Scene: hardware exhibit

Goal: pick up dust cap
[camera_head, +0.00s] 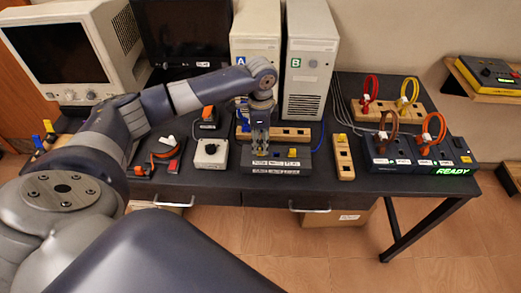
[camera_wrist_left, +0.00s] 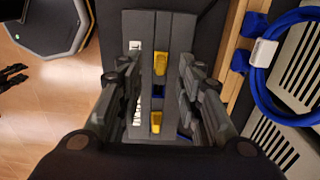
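A dark grey switch box (camera_head: 275,168) with white labels sits near the front edge of the black table. In the left wrist view, the box (camera_wrist_left: 166,25) has two yellow caps, one farther up (camera_wrist_left: 160,63) and one lower down (camera_wrist_left: 155,122). I cannot tell which is the task's dust cap. In the head view, one yellow cap (camera_head: 293,153) shows on the box right of my gripper. My left gripper (camera_head: 260,148) points down over the box. In the left wrist view its fingers (camera_wrist_left: 158,85) are apart, either side of the yellow caps, with nothing held.
A wooden strip (camera_head: 290,134) lies behind the box, with a blue cable (camera_wrist_left: 262,75) near it. A white button box (camera_head: 211,154) stands left, a wooden block (camera_head: 343,160) right. Two computer towers (camera_head: 308,70) stand behind. Coloured cable loops (camera_head: 433,128) are at right.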

